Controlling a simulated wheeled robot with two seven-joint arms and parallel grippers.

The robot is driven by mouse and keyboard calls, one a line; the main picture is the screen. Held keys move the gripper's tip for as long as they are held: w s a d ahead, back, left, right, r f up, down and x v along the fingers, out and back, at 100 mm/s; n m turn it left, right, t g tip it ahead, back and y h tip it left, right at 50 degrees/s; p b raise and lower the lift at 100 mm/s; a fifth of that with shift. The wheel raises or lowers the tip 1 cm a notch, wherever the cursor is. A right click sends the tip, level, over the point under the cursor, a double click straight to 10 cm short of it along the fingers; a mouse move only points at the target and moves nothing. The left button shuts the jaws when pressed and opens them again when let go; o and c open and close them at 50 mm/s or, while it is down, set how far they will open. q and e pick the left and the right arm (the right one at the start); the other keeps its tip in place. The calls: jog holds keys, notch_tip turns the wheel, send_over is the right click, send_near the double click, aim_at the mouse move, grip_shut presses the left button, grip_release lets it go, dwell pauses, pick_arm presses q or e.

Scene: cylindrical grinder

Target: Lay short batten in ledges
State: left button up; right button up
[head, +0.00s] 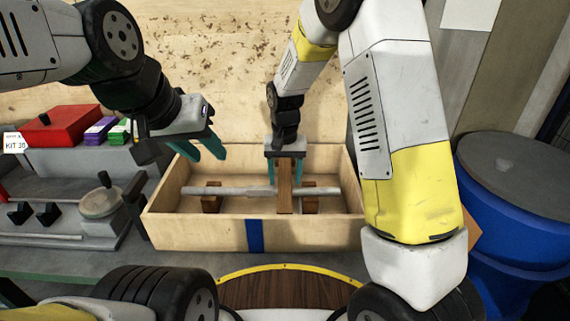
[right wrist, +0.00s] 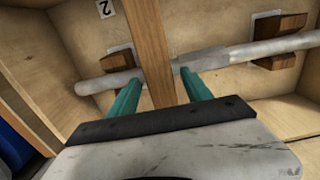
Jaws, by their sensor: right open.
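The short batten (head: 285,198), a brown wooden strip, lies across the open wooden box (head: 200,229), running from back to front above a grey bar (head: 240,191). My right gripper (head: 284,178) is over the box, pointing down, with its teal fingers open on either side of the batten. In the right wrist view the batten (right wrist: 145,40) passes between the fingers (right wrist: 161,78), with a gap visible on each side. Whether its ends rest on ledges is hidden. My left gripper (head: 207,152) is open and empty above the box's back left corner.
The grey bar lies on two brown notched blocks (head: 212,199) in the box. A red case (head: 60,127) and small purple and green boxes stand at the left, behind a metal fixture (head: 100,205). A blue drum (head: 510,225) stands at the right.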

aim_at(285, 179)
jog(key=shift+r, duration=0.15)
notch_tip(285, 179, up, 12)
jog(key=s+d+r+t+y, duration=0.2)
jog(key=s+d+r, duration=0.6)
jog(key=s+d+r+t, duration=0.2)
jog(key=s+d+t, duration=0.2)
jog(key=s, duration=0.9)
jog(key=shift+d+n, duration=0.3)
jog(key=shift+d, duration=0.8)
jog(key=shift+s+r, duration=0.1)
